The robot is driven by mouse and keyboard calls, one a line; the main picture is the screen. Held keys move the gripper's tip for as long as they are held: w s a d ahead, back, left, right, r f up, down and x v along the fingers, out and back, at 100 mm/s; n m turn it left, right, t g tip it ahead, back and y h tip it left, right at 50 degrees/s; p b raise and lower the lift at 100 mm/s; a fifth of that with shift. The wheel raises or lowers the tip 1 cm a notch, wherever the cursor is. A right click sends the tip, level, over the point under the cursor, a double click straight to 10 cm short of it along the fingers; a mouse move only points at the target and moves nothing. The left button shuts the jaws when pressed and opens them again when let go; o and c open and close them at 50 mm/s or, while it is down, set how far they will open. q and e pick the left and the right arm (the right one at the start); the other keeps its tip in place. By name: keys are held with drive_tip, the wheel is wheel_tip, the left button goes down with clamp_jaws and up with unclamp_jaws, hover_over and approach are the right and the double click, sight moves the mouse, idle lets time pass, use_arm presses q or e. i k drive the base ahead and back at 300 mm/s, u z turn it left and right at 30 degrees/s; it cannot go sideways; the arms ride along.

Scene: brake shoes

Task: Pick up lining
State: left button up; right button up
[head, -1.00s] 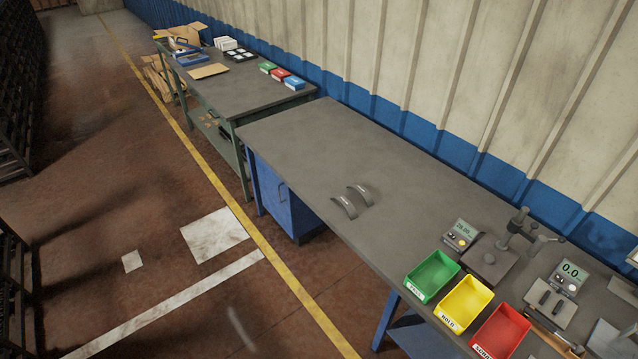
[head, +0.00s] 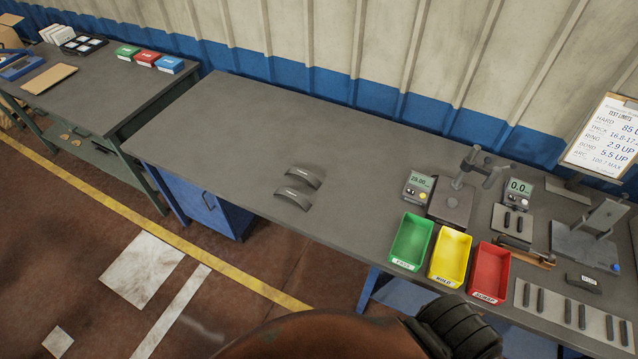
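Two curved grey linings lie side by side on the bare middle of the grey workbench in the head view. The farther lining (head: 303,178) and the nearer lining (head: 293,198) are close together, each with a small pale mark on top. Neither gripper shows clearly in the head view. A brown rounded part with a black ribbed piece shows at the bottom edge, and I cannot tell what it belongs to.
On the workbench (head: 230,120), green (head: 411,240), yellow (head: 450,254) and red (head: 490,270) bins stand along the front right. Behind them are gauges with displays (head: 419,186) and a limits board (head: 606,137). The bench's left half is clear. A second bench (head: 110,90) stands at left.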

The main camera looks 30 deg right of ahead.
sight(296, 197)
drive_tip(key=z, duration=0.95)
drive_tip(key=i, duration=0.85)
drive_tip(key=z, duration=0.85)
